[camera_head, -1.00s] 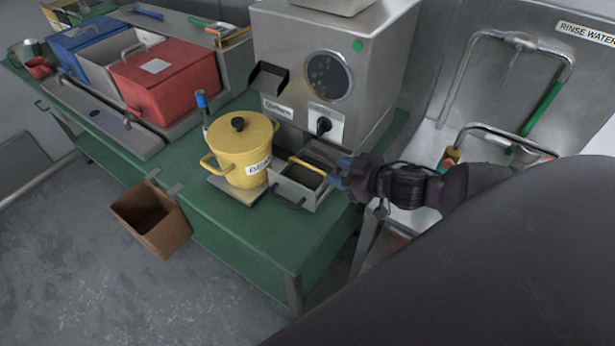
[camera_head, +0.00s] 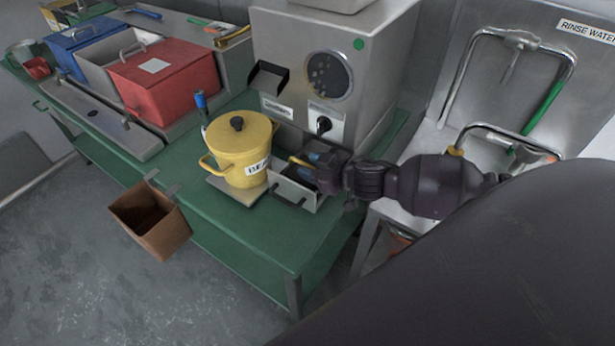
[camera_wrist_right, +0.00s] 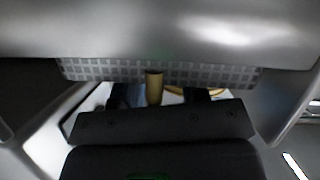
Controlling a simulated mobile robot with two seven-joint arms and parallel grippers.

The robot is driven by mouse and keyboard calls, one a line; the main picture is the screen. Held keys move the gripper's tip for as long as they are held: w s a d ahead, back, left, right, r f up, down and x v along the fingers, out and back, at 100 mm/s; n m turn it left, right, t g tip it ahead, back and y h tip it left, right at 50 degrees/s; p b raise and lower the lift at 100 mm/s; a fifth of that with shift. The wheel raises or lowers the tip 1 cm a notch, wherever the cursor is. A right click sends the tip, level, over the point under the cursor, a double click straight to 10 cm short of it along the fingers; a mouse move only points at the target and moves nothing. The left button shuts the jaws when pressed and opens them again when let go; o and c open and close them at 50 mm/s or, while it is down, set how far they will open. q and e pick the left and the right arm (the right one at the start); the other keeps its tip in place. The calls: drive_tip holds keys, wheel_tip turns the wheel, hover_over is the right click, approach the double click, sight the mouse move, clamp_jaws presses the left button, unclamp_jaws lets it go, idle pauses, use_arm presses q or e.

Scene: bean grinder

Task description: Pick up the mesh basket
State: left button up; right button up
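In the head view, a shallow steel box (camera_head: 297,190) stands in front of the grinder, and a yellow handle (camera_head: 299,161) shows above it. My right gripper (camera_head: 309,166) is over this box and covers much of it. In the right wrist view, a grey chequered strip (camera_wrist_right: 105,71), which looks like the mesh basket's side, spans the picture. A tan handle (camera_wrist_right: 154,87) stands out below it, between the dark fingers of my gripper (camera_wrist_right: 160,95), with gaps on both sides. The gripper looks open. Most of the basket is hidden. My left gripper is out of view.
A yellow pot (camera_head: 240,155) stands close left of the box. The steel grinder (camera_head: 375,70) rises behind it. A brown bin (camera_head: 150,222) hangs at the green table's front edge (camera_head: 235,250). A sink (camera_head: 440,150) is at the right.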

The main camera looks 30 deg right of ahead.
drive_tip(key=shift+c, duration=0.2)
clamp_jaws()
idle(0.3)
